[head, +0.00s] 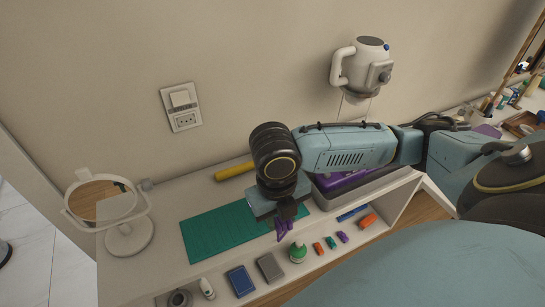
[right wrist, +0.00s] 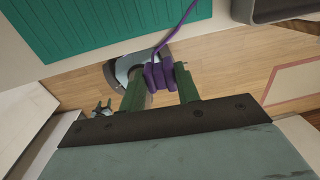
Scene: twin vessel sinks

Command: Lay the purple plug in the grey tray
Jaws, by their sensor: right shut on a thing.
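The purple plug (head: 283,231) is between the fingers of my right gripper (head: 287,217), which is shut on it. In the head view it hangs over the white top, near the right end of the green mat. The right wrist view shows the plug (right wrist: 158,75) in the fingers, with a purple cord running up from it past the mat. The grey tray (head: 361,191) lies to the right, partly hidden under my right arm, with something purple in it. Its grey corner also shows at the top right of the right wrist view (right wrist: 285,12).
The green mat (head: 215,236) is mostly bare. A yellow roll (head: 234,171) lies behind it. A round mirror (head: 108,210) stands left.

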